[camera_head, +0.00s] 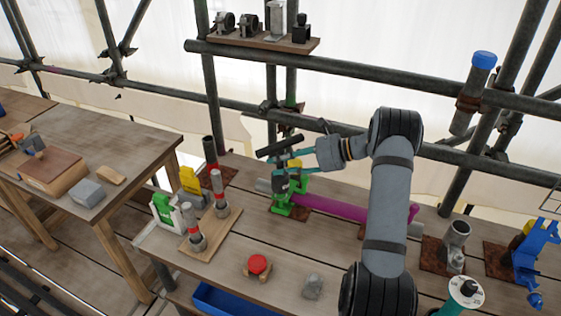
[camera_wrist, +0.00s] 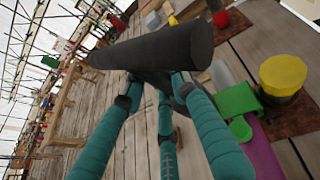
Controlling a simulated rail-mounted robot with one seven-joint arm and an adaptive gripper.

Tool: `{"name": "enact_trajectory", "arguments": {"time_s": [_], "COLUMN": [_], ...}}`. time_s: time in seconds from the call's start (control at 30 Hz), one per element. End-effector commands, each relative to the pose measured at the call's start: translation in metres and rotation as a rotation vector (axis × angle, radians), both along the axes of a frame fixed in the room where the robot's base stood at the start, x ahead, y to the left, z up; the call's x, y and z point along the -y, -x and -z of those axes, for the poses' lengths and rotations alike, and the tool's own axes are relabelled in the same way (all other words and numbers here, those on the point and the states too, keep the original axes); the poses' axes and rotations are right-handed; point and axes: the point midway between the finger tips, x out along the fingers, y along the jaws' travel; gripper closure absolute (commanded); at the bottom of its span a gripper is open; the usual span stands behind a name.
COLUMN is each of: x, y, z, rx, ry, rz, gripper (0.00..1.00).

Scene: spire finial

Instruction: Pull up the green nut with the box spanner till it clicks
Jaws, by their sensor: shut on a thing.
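The box spanner has a thick black crossbar handle (camera_head: 279,146) and a dark stem below it. My gripper (camera_head: 284,168) has teal fingers closed around the spanner just under the crossbar. In the wrist view the crossbar (camera_wrist: 160,47) lies tilted across the fingers of my gripper (camera_wrist: 157,84). A green fitting (camera_head: 282,208) stands directly below the spanner on a rusty plate; it also shows in the wrist view (camera_wrist: 236,101). The green nut itself is not distinct, and I cannot tell whether the spanner sits on it. A magenta tube (camera_head: 340,208) runs right from the green fitting.
A wooden board (camera_head: 207,238) with red-banded posts stands left of the spanner. A red knob (camera_head: 258,264) and a grey stone (camera_head: 313,286) lie near the front. A scaffold rail (camera_head: 330,68) crosses behind. A yellow-capped post (camera_wrist: 282,75) stands close to the green fitting.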

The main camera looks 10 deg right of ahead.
Motion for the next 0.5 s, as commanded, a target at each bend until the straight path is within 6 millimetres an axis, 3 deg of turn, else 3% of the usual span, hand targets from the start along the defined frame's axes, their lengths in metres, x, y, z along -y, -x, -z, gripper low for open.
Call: {"name": "enact_trajectory", "arguments": {"time_s": [0.5], "x": [0.000], "y": [-0.001], "z": [0.026], "rx": [0.001], "ry": [-0.002], "rz": [0.001], "gripper": [1.00]}}
